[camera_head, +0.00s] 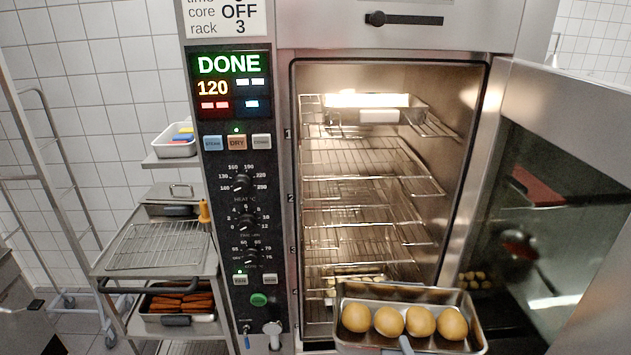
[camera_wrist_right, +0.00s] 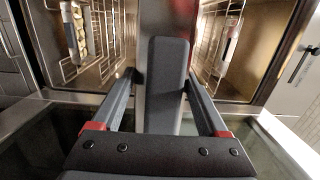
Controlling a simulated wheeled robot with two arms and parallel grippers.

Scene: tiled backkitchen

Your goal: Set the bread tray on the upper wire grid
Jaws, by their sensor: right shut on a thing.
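The bread tray (camera_head: 370,293), a metal pan with several golden rolls in it, is in front of the oven's lower opening in the head view. In the right wrist view my right gripper (camera_wrist_right: 158,78) is shut on its dark handle (camera_wrist_right: 166,105). The tray looks about level, below the upper grids. Inside the open oven, several wire grids (camera_head: 350,196) are stacked; the upper wire grid (camera_head: 345,160) shows no load. Another metal tray (camera_head: 378,116) is at the top level, and a further tray (camera_head: 338,283) is low inside, partly hidden. My left gripper is not in view.
The open oven door (camera_head: 530,200) stands at the right, close to the bread tray. The control panel (camera_head: 240,180) is at the left. A trolley (camera_head: 130,270) holds a wire rack, a white bin (camera_head: 177,148) and a pan of orange-brown food (camera_head: 180,303).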

